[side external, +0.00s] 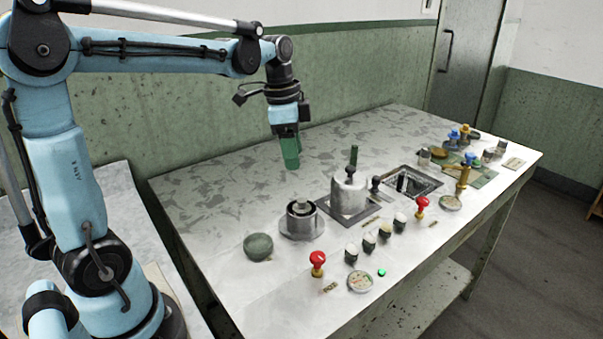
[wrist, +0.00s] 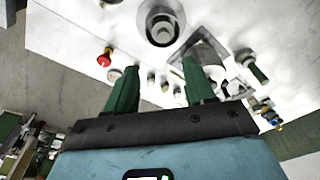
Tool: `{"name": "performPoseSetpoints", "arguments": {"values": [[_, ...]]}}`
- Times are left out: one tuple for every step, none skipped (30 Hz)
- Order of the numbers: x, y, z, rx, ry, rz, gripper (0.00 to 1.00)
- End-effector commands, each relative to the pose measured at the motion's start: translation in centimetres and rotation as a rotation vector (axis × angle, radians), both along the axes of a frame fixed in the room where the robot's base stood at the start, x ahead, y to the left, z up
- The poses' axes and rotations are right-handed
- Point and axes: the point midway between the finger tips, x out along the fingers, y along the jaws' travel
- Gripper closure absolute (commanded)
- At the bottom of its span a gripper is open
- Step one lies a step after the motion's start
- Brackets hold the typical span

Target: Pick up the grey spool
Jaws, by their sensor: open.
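My gripper (side external: 291,163) hangs over the back left part of the table, its green fingers pointing down. In the wrist view my gripper (wrist: 159,67) shows its two fingers apart with nothing between them. I cannot tell for sure which thing is the grey spool. A large grey cylinder (side external: 348,196) with a knob on top stands upright to the right of and lower than my gripper in the side view. A round metal basin (side external: 301,222) with a pale piece in it stands left of the cylinder; it also shows in the wrist view (wrist: 161,27). My gripper touches neither.
A dark round lid-like disc (side external: 258,246) lies at the left. A dark square basin (side external: 410,183) lies right of the cylinder. The table's back left is clear.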

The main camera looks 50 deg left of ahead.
Motion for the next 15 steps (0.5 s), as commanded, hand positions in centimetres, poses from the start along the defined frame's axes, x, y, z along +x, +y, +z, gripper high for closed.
{"name": "performPoseSetpoints", "arguments": {"values": [[0.4, 0.4, -0.1, -0.004, 0.014, -0.024, 0.46], [0.5, 0.6, -0.1, -0.006, 0.02, -0.035, 0.46], [0.6, 0.7, -0.1, -0.008, 0.025, -0.049, 0.46], [0.6, 0.8, -0.2, -0.009, 0.029, -0.056, 0.46], [0.7, 0.9, -0.3, -0.01, 0.031, -0.062, 0.46], [0.7, 0.9, -0.5, -0.01, 0.033, -0.066, 0.46], [0.7, 0.9, -0.8, -0.011, 0.033, -0.067, 0.46], [0.8, 0.8, -1.1, -0.011, 0.033, -0.068, 0.46], [0.8, 0.8, -1.6, -0.011, 0.033, -0.068, 0.46], [0.9, 0.7, -2.1, -0.011, 0.033, -0.068, 0.46], [0.9, 0.7, -2.5, -0.011, 0.033, -0.068, 0.46], [1.0, 0.6, -3.2, -0.01, 0.033, -0.068, 0.46], [1.0, 0.6, -3.7, -0.011, 0.032, -0.068, 0.46], [1.1, 0.5, -4.1, -0.011, 0.032, -0.067, 0.46], [1.1, 0.5, -4.7, -0.011, 0.032, -0.067, 0.46]]}}
